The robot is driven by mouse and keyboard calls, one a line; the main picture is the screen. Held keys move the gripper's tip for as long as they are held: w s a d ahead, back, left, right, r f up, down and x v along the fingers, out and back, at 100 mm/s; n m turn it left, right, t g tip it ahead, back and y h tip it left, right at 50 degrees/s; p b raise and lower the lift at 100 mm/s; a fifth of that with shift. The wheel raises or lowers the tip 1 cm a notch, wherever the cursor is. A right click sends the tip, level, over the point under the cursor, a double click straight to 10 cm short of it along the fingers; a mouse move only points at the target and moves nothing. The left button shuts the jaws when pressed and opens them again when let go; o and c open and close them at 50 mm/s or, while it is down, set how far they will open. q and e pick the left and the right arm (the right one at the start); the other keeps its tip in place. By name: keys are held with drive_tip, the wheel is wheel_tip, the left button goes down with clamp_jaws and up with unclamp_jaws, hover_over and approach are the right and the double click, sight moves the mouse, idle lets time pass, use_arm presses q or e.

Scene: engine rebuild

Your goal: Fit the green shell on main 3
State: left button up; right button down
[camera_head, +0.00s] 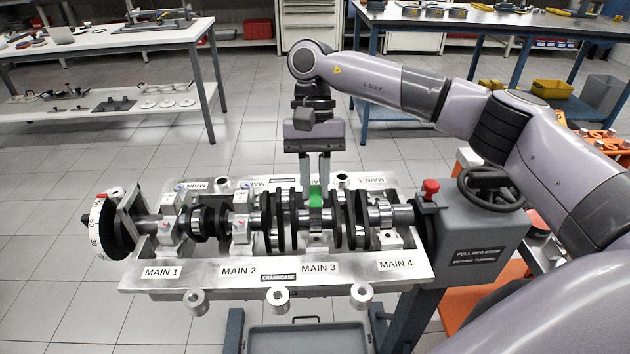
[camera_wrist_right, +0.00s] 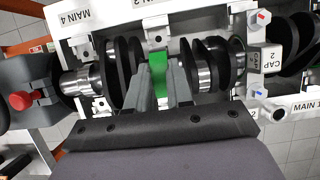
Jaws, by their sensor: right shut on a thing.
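The green shell (camera_head: 316,196) is at main 3 of the crankcase (camera_head: 200,282), on the crankshaft (camera_head: 290,218). My right gripper (camera_head: 315,186) reaches down from above and is shut on the shell. In the right wrist view the green shell (camera_wrist_right: 157,72) stands between the fingertips (camera_wrist_right: 160,92), against the shaft between dark crank webs. Whether it is fully seated I cannot tell, because the fingers hide part of it. The main 3 label (camera_head: 319,268) is on the near side of the crankcase. My left gripper is in neither view.
Caps stand at main 1 (camera_head: 167,230) and main 2 (camera_head: 240,228). A grey box with a red knob (camera_head: 430,188) and handwheel (camera_head: 491,186) is at the crankcase's right end. A dial wheel (camera_head: 98,226) is at its left end. Open floor lies behind.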

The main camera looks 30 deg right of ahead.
drive_tip(key=shift+f+b, duration=0.95)
drive_tip(key=shift+f, duration=0.25)
idle(0.8)
drive_tip(key=shift+r, duration=0.25)
drive_tip(key=shift+f, duration=0.3)
idle(0.8)
drive_tip(key=shift+r, duration=0.3)
drive_tip(key=shift+f+b, duration=0.3)
drive_tip(key=shift+b, duration=0.05)
idle(0.7)
drive_tip(key=shift+r, duration=0.3)
idle(0.4)
drive_tip(key=c, duration=1.3)
unclamp_jaws()
drive_tip(key=shift+o, duration=0.2)
